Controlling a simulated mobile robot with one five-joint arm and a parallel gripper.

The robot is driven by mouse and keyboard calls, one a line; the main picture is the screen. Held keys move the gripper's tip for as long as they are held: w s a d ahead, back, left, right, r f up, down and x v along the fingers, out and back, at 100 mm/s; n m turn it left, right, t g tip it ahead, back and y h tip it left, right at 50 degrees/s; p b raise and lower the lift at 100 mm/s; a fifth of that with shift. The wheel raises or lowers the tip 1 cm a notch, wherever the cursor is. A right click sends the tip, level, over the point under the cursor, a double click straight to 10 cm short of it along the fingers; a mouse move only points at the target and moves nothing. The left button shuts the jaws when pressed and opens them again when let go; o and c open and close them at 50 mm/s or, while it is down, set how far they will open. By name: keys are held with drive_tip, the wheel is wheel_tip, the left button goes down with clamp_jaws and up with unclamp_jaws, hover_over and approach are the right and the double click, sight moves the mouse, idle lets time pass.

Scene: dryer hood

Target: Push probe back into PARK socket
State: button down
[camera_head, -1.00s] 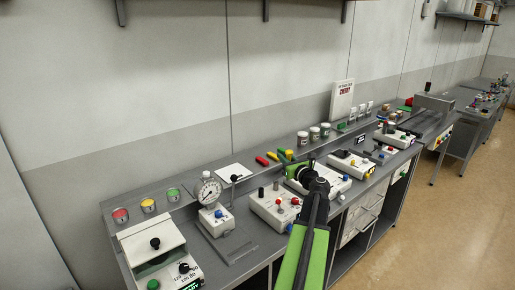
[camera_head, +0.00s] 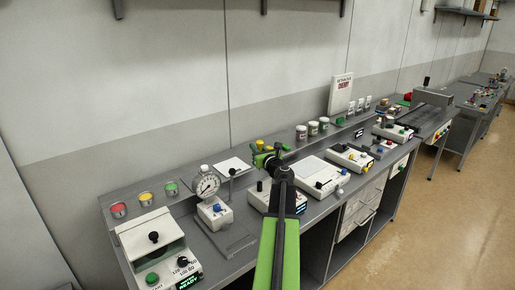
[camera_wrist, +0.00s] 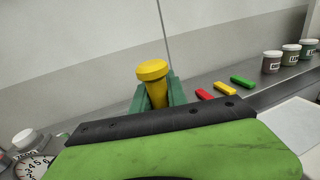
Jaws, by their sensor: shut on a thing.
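My gripper (camera_head: 266,158) is above the bench, over the white box (camera_head: 257,203) in the middle. In the wrist view its green fingers (camera_wrist: 158,97) are shut on the yellow probe (camera_wrist: 153,70), whose wide round cap stands up above the fingertips. The probe's lower end is hidden by the fingers and my wrist. A little yellow also shows at my gripper in the head view. I cannot make out the PARK socket; my arm covers part of the white box.
A dial gauge (camera_head: 207,186) stands left of the gripper. A white device with a black knob (camera_head: 153,236) is at front left. Red, yellow and green pieces (camera_wrist: 221,88) and several jars (camera_wrist: 291,56) line the back ledge. Another white box (camera_head: 317,176) is to the right.

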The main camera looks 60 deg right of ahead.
drive_tip(key=shift+f+b, duration=0.75)
drive_tip(key=shift+f, duration=0.5)
drive_tip(key=shift+f+b, duration=1.35)
drive_tip(key=shift+b, duration=0.05)
drive_tip(key=shift+f, duration=0.2)
drive_tip(key=shift+f+b, duration=0.3)
drive_tip(key=shift+b, duration=0.2)
drive_tip(key=shift+f+b, duration=2.05)
drive_tip(key=shift+f, duration=0.05)
drive_tip(key=c, duration=1.2)
unclamp_jaws()
drive_tip(key=shift+c, duration=0.2)
